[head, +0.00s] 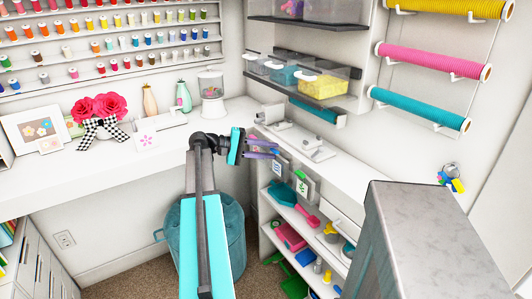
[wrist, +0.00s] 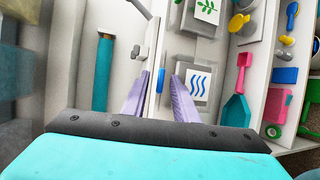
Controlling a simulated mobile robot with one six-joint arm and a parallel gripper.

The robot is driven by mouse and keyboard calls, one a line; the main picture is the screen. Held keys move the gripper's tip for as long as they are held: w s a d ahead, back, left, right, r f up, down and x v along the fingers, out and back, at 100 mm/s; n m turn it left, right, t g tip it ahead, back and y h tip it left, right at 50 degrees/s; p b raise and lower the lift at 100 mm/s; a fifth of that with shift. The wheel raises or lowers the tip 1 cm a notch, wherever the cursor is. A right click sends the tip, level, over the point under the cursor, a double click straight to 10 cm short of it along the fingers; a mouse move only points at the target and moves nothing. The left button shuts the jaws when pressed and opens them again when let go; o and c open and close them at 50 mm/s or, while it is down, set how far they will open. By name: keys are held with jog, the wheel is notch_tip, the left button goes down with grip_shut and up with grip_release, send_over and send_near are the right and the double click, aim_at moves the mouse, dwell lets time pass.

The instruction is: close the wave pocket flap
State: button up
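The wave pocket shows in the wrist view as a pale grey front with a white card of blue wavy lines (wrist: 200,85), just right of my fingers. In the head view its blue-marked card (head: 277,167) hangs below the edge of the white counter. A thin blue strip (wrist: 160,80) shows between my fingertips; I cannot tell whether it belongs to the flap. My gripper (wrist: 162,76) has two purple fingers apart, with a clear gap. In the head view my gripper (head: 277,148) is just above the wave card, partly hiding the flap area. Contact cannot be told.
A leaf-marked pocket (head: 302,187) is beside the wave pocket. Grey metal pieces (head: 318,150) sit on the counter above. A grey block (head: 430,240) stands at front right, and a teal bin (head: 225,235) stands below.

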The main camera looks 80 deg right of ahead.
jog(key=shift+w, duration=0.1)
grip_shut()
jog(key=shift+w, duration=0.1)
jog(key=shift+f, duration=0.1)
jog(key=shift+w+a+f+m+g+h+b, duration=0.1)
jog(key=shift+f+m+g+h+b, duration=0.2)
jog(key=shift+f+g+b, duration=0.5)
jog(key=shift+w+a+f+m+g+h+b, duration=0.1)
jog(key=shift+f+m+g+h+b, duration=0.3)
jog(key=shift+b, duration=0.8)
jog(key=shift+r, duration=0.25)
jog(key=shift+c, duration=0.2)
grip_release()
jog(key=shift+w, duration=0.1)
jog(key=shift+o, duration=0.2)
